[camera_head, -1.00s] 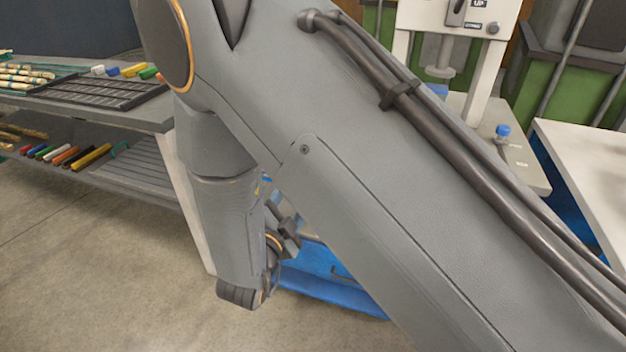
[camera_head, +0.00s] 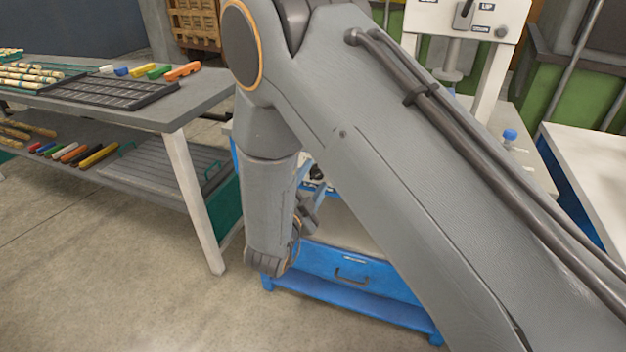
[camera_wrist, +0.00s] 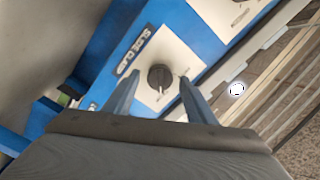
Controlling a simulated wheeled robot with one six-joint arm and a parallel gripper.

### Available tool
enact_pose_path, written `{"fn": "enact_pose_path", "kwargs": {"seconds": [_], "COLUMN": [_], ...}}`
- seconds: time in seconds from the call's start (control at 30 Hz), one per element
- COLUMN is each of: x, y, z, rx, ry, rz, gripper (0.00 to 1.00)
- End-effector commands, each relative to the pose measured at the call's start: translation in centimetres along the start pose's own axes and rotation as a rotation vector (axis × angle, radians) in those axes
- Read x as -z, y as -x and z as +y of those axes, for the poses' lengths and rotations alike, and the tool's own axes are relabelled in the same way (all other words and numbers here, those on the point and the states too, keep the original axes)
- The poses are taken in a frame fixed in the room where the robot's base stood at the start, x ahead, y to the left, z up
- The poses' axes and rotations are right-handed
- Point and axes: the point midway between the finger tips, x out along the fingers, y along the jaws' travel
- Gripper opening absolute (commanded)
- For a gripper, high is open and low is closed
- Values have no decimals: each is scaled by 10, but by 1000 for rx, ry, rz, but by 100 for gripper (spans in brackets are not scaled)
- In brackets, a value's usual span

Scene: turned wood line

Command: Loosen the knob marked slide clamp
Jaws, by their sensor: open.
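The slide clamp knob (camera_wrist: 160,77) is dark and round with a pale pointer mark. It sits on a white plate (camera_wrist: 181,53) on a blue panel, beside a label reading SLIDE CLAMP (camera_wrist: 134,51). My gripper (camera_wrist: 158,92) is open in the wrist view, its two fingers on either side of the knob as seen from there. I cannot tell whether they touch it or how far off it is. In the head view my arm covers most of the blue machine (camera_head: 350,265), and the knob is hidden there.
A grey table (camera_head: 190,100) with a black rack (camera_head: 110,90) and coloured pieces stands at the left. A press with an UP/DOWN lever (camera_head: 463,15) stands behind my arm. A white table (camera_head: 580,160) is at the right. Floor at the lower left is clear.

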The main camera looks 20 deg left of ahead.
Motion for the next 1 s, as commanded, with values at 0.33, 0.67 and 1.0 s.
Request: {"fn": "enact_pose_path", "kwargs": {"seconds": [0.33, 0.67, 1.0], "x": [0, 1, 1], "y": [0, 0, 1], "z": [0, 0, 0], "rx": [0, -1, -3], "ry": [1, 84, 357], "rz": [0, 0, 1], "gripper": [10, 10, 10]}}
